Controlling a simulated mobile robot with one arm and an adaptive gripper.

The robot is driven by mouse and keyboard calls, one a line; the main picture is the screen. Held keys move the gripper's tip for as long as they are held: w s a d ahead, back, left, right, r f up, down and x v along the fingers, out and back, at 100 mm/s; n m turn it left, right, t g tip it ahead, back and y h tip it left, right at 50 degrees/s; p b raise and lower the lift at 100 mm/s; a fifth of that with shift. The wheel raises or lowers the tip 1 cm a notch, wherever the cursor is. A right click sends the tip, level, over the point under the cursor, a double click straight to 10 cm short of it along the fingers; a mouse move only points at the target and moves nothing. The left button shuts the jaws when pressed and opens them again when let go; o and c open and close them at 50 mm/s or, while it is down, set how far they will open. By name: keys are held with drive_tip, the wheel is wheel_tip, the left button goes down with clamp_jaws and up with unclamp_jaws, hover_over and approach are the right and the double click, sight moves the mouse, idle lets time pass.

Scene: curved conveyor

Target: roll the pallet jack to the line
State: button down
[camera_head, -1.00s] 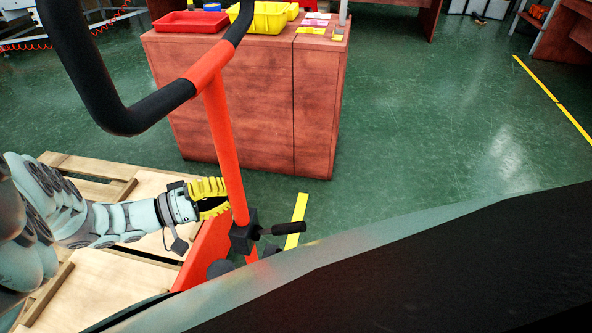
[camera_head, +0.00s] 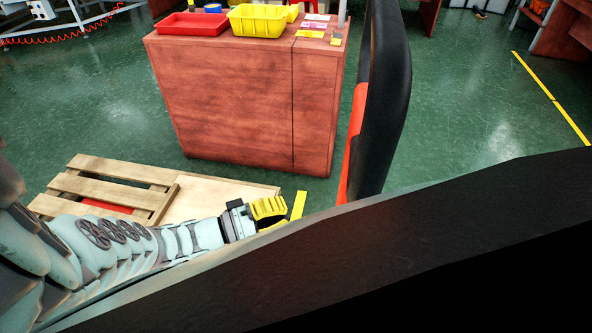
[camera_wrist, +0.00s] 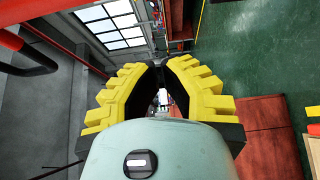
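The pallet jack shows its black loop handle (camera_head: 390,100) and part of its orange-red shaft (camera_head: 355,135) at the right of the cabinet in the head view. Its lower part is hidden behind a dark foreground edge. In the wrist view, a red bar with a black part (camera_wrist: 28,55) is at the left and looks like the jack's handle. My gripper (camera_head: 285,206) is left of the shaft and apart from it. In the wrist view its yellow fingers (camera_wrist: 159,64) stand partly open with nothing between them. A short yellow floor line (camera_head: 298,205) lies just beyond the gripper.
A wooden pallet (camera_head: 120,170) with a board lies on the floor at the left. A reddish cabinet (camera_head: 235,100) carrying red (camera_head: 192,24) and yellow (camera_head: 258,21) trays stands behind it. Green floor is clear at right, with a long yellow line (camera_head: 550,95).

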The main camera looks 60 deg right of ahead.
drive_tip(key=s+d, duration=0.3)
drive_tip(key=s, duration=0.5)
drive_tip(key=s+d, duration=0.3)
drive_tip(key=s, duration=0.5)
drive_tip(key=shift+d, duration=0.35)
idle(1.0)
